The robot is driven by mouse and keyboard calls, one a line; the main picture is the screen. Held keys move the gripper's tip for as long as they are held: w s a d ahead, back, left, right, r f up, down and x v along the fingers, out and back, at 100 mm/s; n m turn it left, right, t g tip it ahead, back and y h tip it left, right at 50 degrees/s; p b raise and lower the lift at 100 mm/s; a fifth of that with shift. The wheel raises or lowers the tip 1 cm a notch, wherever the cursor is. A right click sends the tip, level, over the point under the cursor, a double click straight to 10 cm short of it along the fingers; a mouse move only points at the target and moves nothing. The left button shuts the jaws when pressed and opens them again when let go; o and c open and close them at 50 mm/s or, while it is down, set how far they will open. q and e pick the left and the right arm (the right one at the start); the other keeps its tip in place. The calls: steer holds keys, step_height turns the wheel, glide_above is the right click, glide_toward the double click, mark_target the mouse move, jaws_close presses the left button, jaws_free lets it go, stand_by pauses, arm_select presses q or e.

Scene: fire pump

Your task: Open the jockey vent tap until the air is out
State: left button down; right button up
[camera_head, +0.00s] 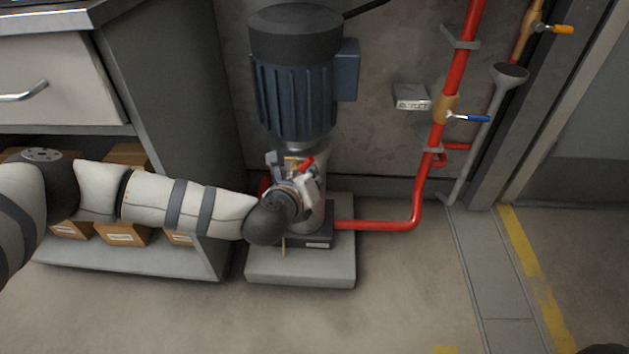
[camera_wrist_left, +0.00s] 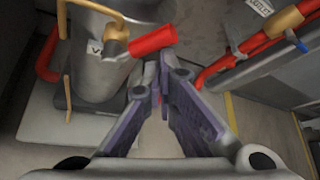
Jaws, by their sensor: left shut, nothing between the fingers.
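The jockey pump (camera_head: 296,80) has a blue finned motor with a dark cap and stands on a grey plinth (camera_head: 300,268). The vent tap has a red handle (camera_head: 307,163) on a brass body in the head view. In the left wrist view the red handle (camera_wrist_left: 153,41) points right from the brass tap body (camera_wrist_left: 116,42), beside a tag marked V. My left gripper (camera_head: 295,172) is at the tap, and in the left wrist view its fingertips (camera_wrist_left: 160,62) are together just below the red handle's end. Whether they touch it is unclear.
A red pipe (camera_head: 380,225) runs right from the pump and up the wall, with a blue-handled valve (camera_head: 470,118). A grey funnel pipe (camera_head: 490,110) stands beside it. A cabinet (camera_head: 180,90) with boxes is at left. Floor in front is clear.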

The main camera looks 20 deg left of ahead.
arm_select(q)
steer(key=shift+s+a+r, duration=0.15)
steer(key=shift+a+r, duration=0.3)
steer(key=shift+a, duration=0.1)
steer(key=shift+r, duration=0.1)
steer(key=shift+r+p, duration=0.5)
steer(key=shift+r, duration=0.2)
